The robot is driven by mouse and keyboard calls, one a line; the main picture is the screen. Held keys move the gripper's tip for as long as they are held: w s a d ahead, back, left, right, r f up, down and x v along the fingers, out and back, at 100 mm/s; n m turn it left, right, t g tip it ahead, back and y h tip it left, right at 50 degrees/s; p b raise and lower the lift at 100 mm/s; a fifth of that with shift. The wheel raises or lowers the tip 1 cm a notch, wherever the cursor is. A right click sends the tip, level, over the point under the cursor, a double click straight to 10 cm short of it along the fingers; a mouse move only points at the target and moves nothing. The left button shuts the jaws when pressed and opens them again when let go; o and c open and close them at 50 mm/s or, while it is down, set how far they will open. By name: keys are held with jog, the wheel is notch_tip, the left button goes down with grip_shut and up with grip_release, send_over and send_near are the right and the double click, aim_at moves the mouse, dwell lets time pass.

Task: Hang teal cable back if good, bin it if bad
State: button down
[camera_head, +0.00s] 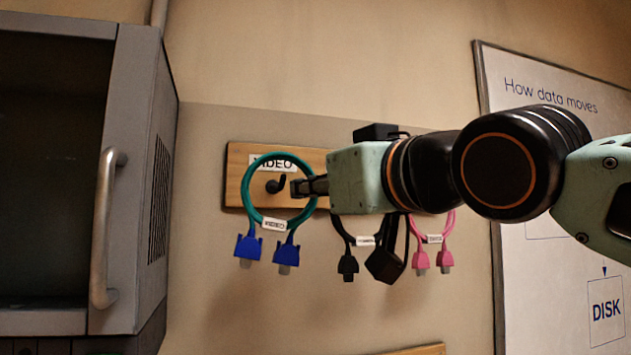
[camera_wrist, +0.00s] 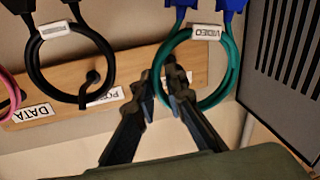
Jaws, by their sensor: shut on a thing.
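The teal cable (camera_head: 248,191) is a loop with a white tag and two blue plugs (camera_head: 247,247) hanging down. My gripper (camera_head: 303,187) is shut on the right side of the loop in the head view. In the wrist view, where things appear upside down, my gripper (camera_wrist: 170,75) pinches the loop's left side, and the teal cable (camera_wrist: 234,70) curves away with its VIDEO tag. A black hook (camera_head: 275,186) on the wooden board (camera_head: 235,180) shows inside the loop, below its top. The loop partly covers the board's VIDEO label. The plugs' faces are too small to judge for damage.
A black cable (camera_wrist: 36,70) hangs on its own hook beside the teal one, and a pink cable (camera_head: 448,225) hangs farther right. A grey cabinet (camera_head: 140,130) with a handle stands at left. A poster (camera_head: 520,80) is on the right wall. No bin is clearly visible.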

jog(key=shift+w+a+f+b, duration=0.2)
jog(key=shift+w+f, duration=0.15)
jog(key=shift+w, duration=0.3)
jog(key=shift+w+a+f+b, duration=0.15)
jog(key=shift+w+f, duration=0.2)
jog(key=shift+w, duration=0.35)
jog(key=shift+w+a+f+b, duration=0.2)
jog(key=shift+w+f, duration=0.15)
jog(key=shift+w, duration=0.3)
jog(key=c, duration=1.9)
grip_release()
